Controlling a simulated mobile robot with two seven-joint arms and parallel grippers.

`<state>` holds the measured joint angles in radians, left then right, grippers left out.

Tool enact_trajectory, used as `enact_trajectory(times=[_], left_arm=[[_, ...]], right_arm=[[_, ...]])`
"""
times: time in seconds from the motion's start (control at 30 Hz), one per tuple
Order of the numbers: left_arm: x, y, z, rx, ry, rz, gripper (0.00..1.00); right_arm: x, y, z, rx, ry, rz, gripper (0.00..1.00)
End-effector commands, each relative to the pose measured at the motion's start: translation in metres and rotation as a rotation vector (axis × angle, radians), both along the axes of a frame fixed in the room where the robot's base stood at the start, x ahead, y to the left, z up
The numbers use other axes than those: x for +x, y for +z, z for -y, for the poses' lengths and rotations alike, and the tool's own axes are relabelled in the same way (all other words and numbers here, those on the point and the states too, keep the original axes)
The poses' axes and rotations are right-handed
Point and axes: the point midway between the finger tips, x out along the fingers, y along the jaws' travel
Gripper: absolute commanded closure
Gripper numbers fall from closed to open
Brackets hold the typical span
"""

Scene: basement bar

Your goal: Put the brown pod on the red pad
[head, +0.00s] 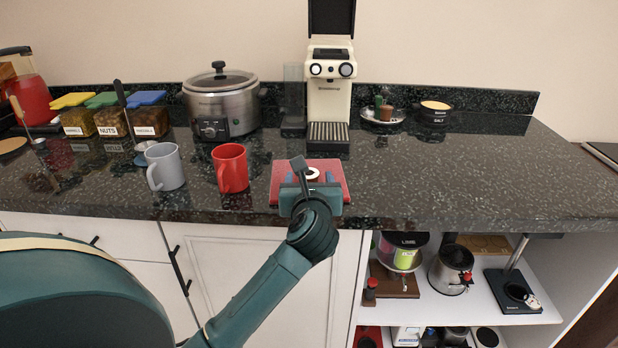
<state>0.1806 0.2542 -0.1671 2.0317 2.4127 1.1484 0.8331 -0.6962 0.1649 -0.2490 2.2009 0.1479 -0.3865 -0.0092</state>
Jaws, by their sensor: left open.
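The red pad (338,167) lies on the dark counter near its front edge, in front of the coffee machine. My left gripper (311,180) is open above the pad and hides part of it. A small round thing with a pale rim (313,173) shows by the gripper's fingers, over the pad; I cannot tell if it is a pod or whether the fingers touch it. A small brown thing (386,113), possibly the brown pod, sits on a white saucer (369,116) at the back right, beside a dark green one (378,102). My right gripper is out of view.
A red mug (232,168) and a grey mug (166,167) stand left of the pad. The cream coffee machine (329,100) stands behind it, with a steel cooker (221,105) to its left. A salt bowl (434,112) is right of the saucer. The right counter is clear.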

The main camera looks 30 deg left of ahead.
Motion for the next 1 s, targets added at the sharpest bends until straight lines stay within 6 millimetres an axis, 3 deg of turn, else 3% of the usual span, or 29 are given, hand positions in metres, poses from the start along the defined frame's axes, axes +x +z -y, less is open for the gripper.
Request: enact_trajectory(times=[0.4, 0.6, 0.8, 0.9, 1.0], left_arm=[[-0.069, 0.012, 0.050, -0.004, -0.002, -0.001, 0.37], [-0.083, 0.015, 0.060, -0.002, 0.000, 0.000, 0.37], [-0.085, 0.016, 0.060, 0.009, 0.002, 0.001, 0.37], [-0.088, 0.021, 0.056, 0.109, 0.009, 0.010, 0.37], [-0.096, 0.033, 0.054, 0.357, 0.013, 0.022, 0.37]], right_arm=[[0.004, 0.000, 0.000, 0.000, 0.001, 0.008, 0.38], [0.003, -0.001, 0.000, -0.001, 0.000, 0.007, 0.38], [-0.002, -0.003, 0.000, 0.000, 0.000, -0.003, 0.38], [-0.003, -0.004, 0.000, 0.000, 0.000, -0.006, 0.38], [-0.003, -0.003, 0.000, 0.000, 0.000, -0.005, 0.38]])
